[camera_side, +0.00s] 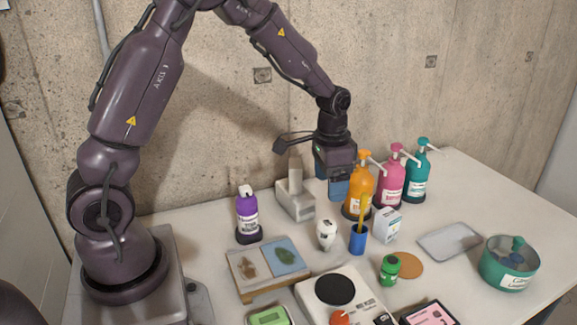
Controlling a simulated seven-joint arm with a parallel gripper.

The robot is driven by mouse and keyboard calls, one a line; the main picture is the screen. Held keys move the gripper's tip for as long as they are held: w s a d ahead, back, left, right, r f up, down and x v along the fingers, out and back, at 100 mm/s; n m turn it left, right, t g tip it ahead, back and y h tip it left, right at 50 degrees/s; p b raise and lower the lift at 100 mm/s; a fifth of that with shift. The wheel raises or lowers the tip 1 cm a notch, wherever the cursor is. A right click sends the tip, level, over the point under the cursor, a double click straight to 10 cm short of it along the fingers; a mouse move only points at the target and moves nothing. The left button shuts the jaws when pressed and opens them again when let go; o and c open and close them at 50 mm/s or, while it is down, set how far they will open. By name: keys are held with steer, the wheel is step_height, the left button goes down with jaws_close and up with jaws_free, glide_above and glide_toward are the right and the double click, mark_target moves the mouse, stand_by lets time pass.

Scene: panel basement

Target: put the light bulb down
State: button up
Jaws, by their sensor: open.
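My gripper (340,194) is open and points down above the back half of the table, left of the orange pump bottle. A small white rounded object (326,234), which looks like the light bulb, stands on the table below and slightly left of my gripper, apart from it. It is too small to make out its details. I see nothing held between the fingers, though the gap between them is hard to see from this side.
Orange (358,190), pink (391,180) and teal (417,175) pump bottles stand close on the right. A blue cup (358,240) with a yellow item is beside the white object. A grey block (295,200) stands on the left.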

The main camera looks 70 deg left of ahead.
steer(key=s+d+r+t, duration=0.1)
steer(key=s+d+r, duration=0.1)
steer(key=s+r, duration=0.3)
steer(key=s+d+r+t, duration=0.2)
steer(key=s+d+r, duration=0.1)
steer(key=r, duration=0.5)
steer(key=s+d+r+n+t, duration=0.1)
steer(key=s+r, duration=0.1)
steer(key=s, duration=0.4)
steer(key=s+d+r+t, duration=0.1)
steer(key=s+r, duration=0.1)
steer(key=s, duration=0.3)
steer(key=shift+s+d+n, duration=0.35)
steer(key=shift+s+n, duration=0.05)
